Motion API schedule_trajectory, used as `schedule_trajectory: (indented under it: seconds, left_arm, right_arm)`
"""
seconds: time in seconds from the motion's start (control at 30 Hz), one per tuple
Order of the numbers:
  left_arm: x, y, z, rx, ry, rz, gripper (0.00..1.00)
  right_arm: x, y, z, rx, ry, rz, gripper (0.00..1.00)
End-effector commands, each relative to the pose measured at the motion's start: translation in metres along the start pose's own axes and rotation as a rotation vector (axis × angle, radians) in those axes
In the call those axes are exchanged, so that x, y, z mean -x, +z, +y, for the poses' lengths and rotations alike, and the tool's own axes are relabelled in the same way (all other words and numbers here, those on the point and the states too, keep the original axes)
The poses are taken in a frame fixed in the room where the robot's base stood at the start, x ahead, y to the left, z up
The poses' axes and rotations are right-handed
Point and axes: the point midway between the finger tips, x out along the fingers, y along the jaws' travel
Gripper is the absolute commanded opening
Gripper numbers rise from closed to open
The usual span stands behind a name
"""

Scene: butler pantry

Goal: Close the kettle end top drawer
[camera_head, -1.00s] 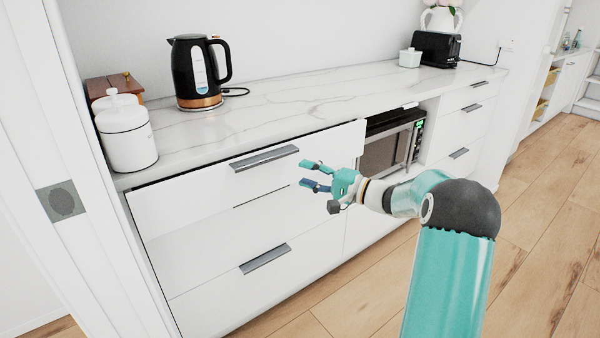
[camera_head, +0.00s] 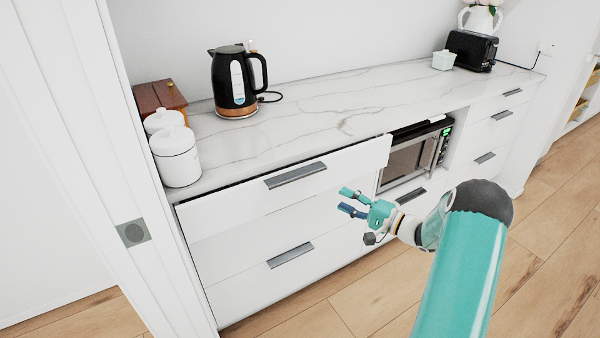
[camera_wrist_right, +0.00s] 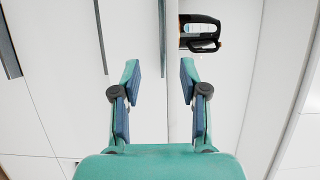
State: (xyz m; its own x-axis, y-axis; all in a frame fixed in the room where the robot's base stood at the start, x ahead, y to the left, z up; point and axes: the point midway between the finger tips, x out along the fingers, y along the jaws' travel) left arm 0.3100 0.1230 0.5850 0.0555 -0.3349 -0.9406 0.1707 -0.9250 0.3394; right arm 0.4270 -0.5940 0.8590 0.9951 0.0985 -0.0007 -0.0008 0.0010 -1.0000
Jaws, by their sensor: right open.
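The kettle end top drawer (camera_head: 345,167) is a white front with a grey bar handle (camera_head: 296,175), below the counter part that bears the black kettle (camera_head: 234,85). It stands out from the cabinet, with a dark gap along its top edge. My right gripper (camera_head: 345,200) is open and empty, in front of the cabinet, below and right of the handle. I see no contact with the drawer. In the right wrist view the open fingers (camera_wrist_right: 160,68) point toward the white fronts, and the kettle (camera_wrist_right: 200,30) shows beyond them. My left gripper is out of view.
White canisters (camera_head: 176,158) and a wooden box (camera_head: 158,97) stand at the counter's left end. A microwave (camera_head: 415,155) sits right of the drawers. A toaster (camera_head: 472,50) stands at the far right. Wooden floor is clear in front; a white door frame (camera_head: 120,180) is at left.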

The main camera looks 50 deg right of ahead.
Motion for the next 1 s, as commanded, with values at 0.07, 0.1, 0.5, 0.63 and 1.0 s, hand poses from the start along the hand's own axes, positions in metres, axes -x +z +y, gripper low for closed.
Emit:
schedule_trajectory:
  seconds: [0.07, 0.1, 0.5, 0.63, 1.0]
  left_arm:
    - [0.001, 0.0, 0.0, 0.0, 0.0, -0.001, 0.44]
    - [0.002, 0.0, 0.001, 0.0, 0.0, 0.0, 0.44]
    - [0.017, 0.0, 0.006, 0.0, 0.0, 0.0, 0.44]
    - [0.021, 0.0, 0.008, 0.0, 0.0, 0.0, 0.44]
    - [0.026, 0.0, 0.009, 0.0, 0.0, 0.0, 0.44]
  right_arm:
    - [-0.01, 0.001, 0.0, 0.001, -0.002, -0.004, 0.44]
    - [-0.016, 0.001, -0.001, 0.001, -0.002, -0.004, 0.44]
    - [-0.1, 0.002, -0.002, 0.0, -0.002, -0.005, 0.44]
    - [-0.125, 0.002, -0.001, 0.001, -0.001, -0.004, 0.44]
    - [-0.161, 0.001, 0.0, 0.001, -0.001, -0.001, 0.44]
